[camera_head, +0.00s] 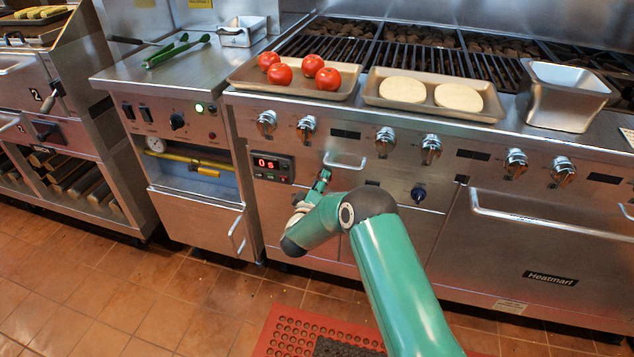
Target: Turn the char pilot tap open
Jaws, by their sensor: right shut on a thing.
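My right arm comes in from the lower right, and its gripper (320,183) is up against the grill's steel front, just right of the timer. It is shut on a small dark and red part, which appears to be the char pilot tap (324,174). The gripper and wrist hide most of this part, so I cannot tell which way it is turned. My left gripper is not in view.
A red digital timer (273,168) sits just left of the gripper, and a bar handle (345,161) just above right. A dark knob (418,193) and several chrome knobs line the front. Trays of tomatoes (328,79) and white patties (458,97) sit above. A red mat (283,329) lies below.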

